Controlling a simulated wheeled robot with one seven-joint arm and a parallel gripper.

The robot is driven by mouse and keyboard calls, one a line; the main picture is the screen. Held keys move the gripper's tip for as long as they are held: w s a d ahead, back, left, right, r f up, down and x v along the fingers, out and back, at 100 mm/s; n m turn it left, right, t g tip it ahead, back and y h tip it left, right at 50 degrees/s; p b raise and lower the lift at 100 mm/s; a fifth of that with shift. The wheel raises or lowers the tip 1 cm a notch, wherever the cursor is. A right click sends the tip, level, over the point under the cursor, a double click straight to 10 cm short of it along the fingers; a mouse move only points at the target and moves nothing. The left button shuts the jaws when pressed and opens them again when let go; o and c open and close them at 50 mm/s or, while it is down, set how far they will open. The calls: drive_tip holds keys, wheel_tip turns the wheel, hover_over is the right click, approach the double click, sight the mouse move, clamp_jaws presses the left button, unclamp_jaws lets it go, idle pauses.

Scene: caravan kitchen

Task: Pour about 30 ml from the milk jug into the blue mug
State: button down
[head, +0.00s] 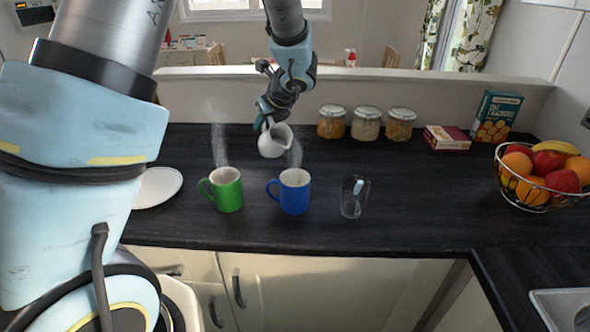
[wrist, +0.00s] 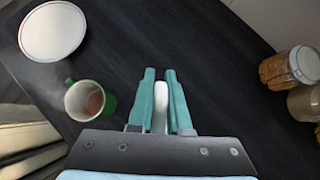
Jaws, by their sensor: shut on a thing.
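The white milk jug (head: 272,146) is behind and a little left of the blue mug (head: 294,192) in the head view. It looks tilted, its mouth toward the right, and seems to be above the counter. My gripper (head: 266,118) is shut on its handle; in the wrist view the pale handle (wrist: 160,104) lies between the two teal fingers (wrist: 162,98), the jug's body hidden. The blue mug stands upright, handle to the left, with steam above it. No stream of milk shows. The milk level inside the jug cannot be seen.
A steaming green mug (head: 226,190) stands left of the blue mug, a clear glass (head: 354,197) to its right. A white plate (head: 158,187) lies far left. Several jars (head: 366,124), boxes (head: 446,138) and a fruit basket (head: 540,190) stand behind and right. The counter's front strip is clear.

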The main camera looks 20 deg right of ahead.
drive_tip(key=shift+w+a+f+g+b, duration=0.1)
drive_tip(key=shift+w+f+g+b, duration=0.2)
drive_tip(key=shift+g, duration=0.4)
drive_tip(key=shift+w, duration=0.1)
idle(1.5)
drive_tip(key=shift+w+f+g+h, duration=0.35)
drive_tip(key=shift+f+g, duration=0.8)
drive_tip(key=shift+f, duration=0.95)
drive_tip(key=shift+w+f+g+h, duration=0.25)
drive_tip(key=shift+f+g, duration=0.85)
drive_tip(key=shift+f, duration=0.95)
drive_tip(key=shift+w+f+g+h, duration=0.35)
drive_tip(key=shift+f+g, duration=0.8)
drive_tip(key=shift+f, duration=0.95)
drive_tip(key=shift+s, duration=0.1)
